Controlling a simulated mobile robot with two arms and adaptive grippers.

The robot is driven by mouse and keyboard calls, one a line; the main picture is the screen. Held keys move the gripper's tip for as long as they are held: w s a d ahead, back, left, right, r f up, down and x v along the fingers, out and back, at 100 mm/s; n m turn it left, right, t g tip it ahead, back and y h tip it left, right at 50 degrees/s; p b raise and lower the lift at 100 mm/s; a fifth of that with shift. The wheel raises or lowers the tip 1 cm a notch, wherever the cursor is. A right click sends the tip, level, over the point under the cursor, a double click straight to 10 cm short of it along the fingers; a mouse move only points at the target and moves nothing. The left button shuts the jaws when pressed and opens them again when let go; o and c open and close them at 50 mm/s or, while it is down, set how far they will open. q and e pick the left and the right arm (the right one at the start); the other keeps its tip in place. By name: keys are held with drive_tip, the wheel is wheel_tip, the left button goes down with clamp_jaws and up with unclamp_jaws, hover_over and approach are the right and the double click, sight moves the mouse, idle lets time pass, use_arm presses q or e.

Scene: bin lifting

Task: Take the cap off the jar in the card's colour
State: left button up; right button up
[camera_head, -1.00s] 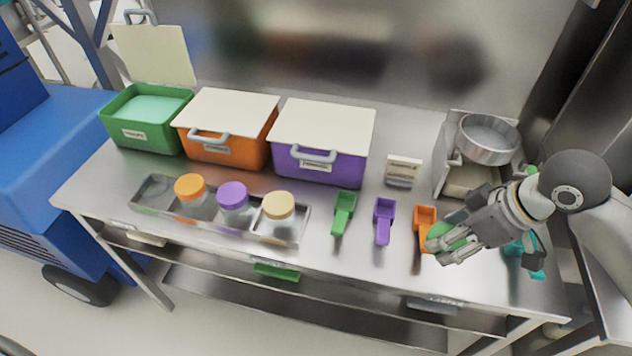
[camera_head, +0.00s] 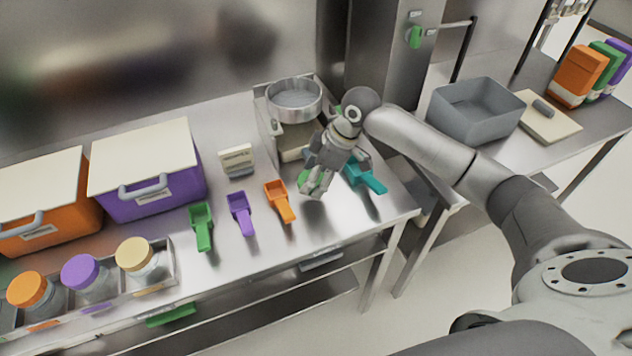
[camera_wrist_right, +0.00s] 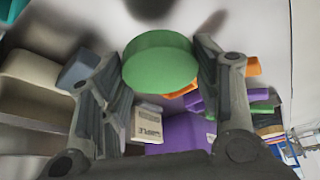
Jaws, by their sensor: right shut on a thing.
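My right gripper (camera_head: 316,190) is shut on a round green cap (camera_wrist_right: 160,60), which sits between its two fingers in the wrist view. In the head view only a bit of green (camera_head: 304,178) shows behind the fingers, over the right part of the table. I cannot tell whether a jar is under the cap. Jars with an orange cap (camera_head: 27,288), a purple cap (camera_head: 80,271) and a beige cap (camera_head: 134,253) stand in a metal tray (camera_head: 172,262) at lower left. A small cream block with print (camera_head: 237,160) stands behind the scoops. My left gripper is out of view.
Green (camera_head: 201,227), purple (camera_head: 240,213) and orange scoops (camera_head: 280,201) lie left of the gripper; a teal scoop (camera_head: 365,178) lies right. A scale with a metal pan (camera_head: 294,100) stands behind. Lidded purple (camera_head: 150,195) and orange bins (camera_head: 45,225) are at left.

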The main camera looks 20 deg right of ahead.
sight(321, 178)
drive_tip(key=shift+w+d+f, duration=0.4)
drive_tip(key=shift+w+f, duration=0.15)
drive_tip(key=shift+f, duration=0.25)
wheel_tip(321, 178, down, 3)
drive_tip(key=shift+r+p, duration=0.1)
drive_tip(key=shift+p, duration=0.6)
drive_tip(key=shift+f, duration=0.2)
